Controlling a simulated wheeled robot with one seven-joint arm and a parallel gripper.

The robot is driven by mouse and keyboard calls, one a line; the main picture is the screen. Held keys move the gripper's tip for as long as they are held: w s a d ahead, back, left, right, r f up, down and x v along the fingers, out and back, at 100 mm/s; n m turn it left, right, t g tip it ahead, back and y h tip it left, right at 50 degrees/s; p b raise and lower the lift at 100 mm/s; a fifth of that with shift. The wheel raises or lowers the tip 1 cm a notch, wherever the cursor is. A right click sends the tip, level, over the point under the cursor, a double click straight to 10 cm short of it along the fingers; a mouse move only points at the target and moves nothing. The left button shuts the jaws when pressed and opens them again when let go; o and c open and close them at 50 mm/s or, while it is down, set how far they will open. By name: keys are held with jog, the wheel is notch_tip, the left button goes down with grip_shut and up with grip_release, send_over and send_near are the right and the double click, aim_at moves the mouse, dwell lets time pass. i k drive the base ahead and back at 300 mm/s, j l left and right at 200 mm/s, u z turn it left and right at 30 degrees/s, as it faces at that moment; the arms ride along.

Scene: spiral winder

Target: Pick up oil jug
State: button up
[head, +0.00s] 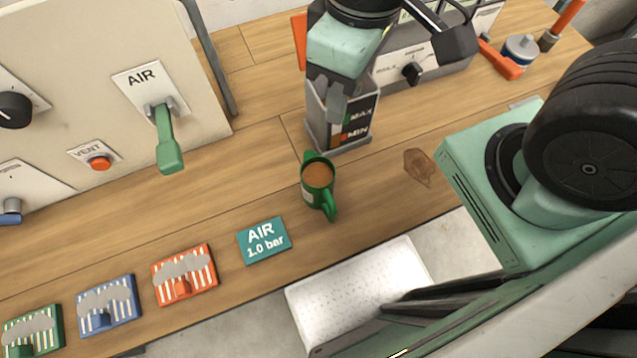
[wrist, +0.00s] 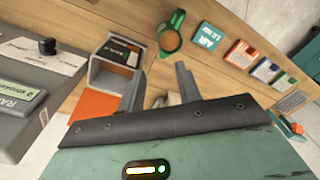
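The oil jug appears to be the small green jug (head: 306,190) with brown liquid inside and a green handle. It stands upright on the wooden bench near the middle of the head view. In the wrist view the jug (wrist: 164,53) is at the top, beyond the fingertips. My gripper (wrist: 160,70) is open, with two grey fingers apart and nothing seen between them. In the head view my gripper (head: 338,104) hangs beyond the jug, in front of or over the grey MAX/MIN container, apart from the jug. One finger is mostly hidden there.
The grey MAX/MIN container (head: 356,136) stands just behind the jug. An AIR 1.0 bar plate (head: 263,241) lies in front, left of it, with several coloured cards in a row. A panel with a green AIR lever (head: 168,145) is at left. A brown stain (head: 419,167) marks bare bench at right.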

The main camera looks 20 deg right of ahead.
aim_at(317, 173)
jog(key=k+j+z, duration=0.15)
jog(key=j, duration=0.3)
jog(key=k+j+z, duration=0.1)
jog(key=j, duration=0.3)
jog(key=k+j+z, duration=0.15)
jog(key=j, duration=0.3)
jog(key=k+j+z, duration=0.15)
jog(key=j, duration=0.2)
jog(key=k+j+z, duration=0.1)
jog(key=k+j, duration=0.15)
jog(key=j, duration=0.15)
